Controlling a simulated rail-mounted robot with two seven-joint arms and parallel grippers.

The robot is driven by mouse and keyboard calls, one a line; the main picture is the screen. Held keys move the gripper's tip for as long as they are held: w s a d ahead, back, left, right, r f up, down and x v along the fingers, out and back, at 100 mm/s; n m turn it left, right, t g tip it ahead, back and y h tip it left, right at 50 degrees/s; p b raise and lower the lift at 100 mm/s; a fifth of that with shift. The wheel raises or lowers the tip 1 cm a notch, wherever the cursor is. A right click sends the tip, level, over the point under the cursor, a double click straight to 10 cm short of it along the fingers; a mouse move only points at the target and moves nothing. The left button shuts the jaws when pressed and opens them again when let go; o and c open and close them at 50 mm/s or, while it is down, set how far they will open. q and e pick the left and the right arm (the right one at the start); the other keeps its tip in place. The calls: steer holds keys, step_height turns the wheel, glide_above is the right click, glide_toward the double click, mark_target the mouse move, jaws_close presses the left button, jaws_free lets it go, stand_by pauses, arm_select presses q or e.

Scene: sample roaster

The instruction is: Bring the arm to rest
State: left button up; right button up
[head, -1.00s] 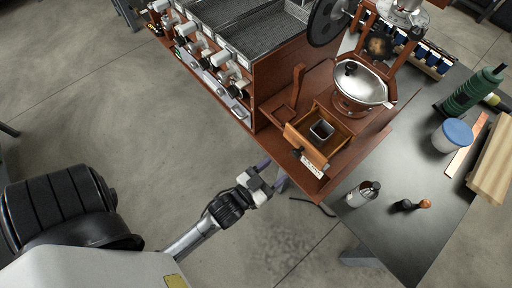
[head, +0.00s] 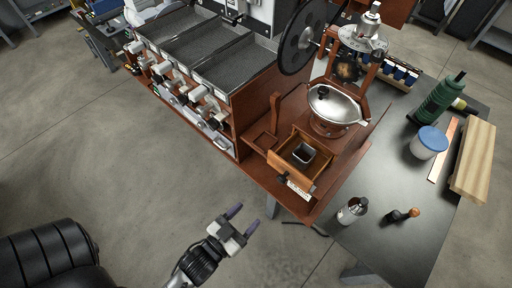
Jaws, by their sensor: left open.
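My left gripper (head: 243,220) is at the lower middle of the head view, over bare floor in front of the roaster's wooden base (head: 262,187). Its two purple-grey fingers are apart with nothing between them. It touches nothing that I can see. The wooden drawer (head: 283,168) of the sample roaster stands pulled out, with a small dark metal cup (head: 303,153) inside. My right gripper does not show.
A dark table (head: 392,205) at the right carries a steel canister (head: 352,211), a small dark tool with an orange end (head: 402,215), a blue-lidded jar (head: 429,143), a green bottle (head: 438,97) and a wooden block (head: 473,160).

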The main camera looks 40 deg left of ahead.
arm_select(q)
step_height(320, 180, down, 8)
steer(key=s+g, duration=0.3)
steer(key=g, duration=0.4)
steer(key=s+f+g+h, duration=0.1)
steer(key=s+f+g, duration=0.2)
steer(key=s+g, duration=0.55)
steer(key=w+a+r+m+t+p, duration=0.1)
steer(key=w+a+r+m+p, duration=0.1)
steer(key=w+a+r, duration=0.3)
step_height(320, 180, up, 33)
steer(key=s+d+p, duration=0.1)
steer(key=p, duration=3.2)
steer(key=shift+s+d+r, duration=0.15)
steer(key=shift+s+d, duration=0.1)
steer(key=shift+s, duration=0.15)
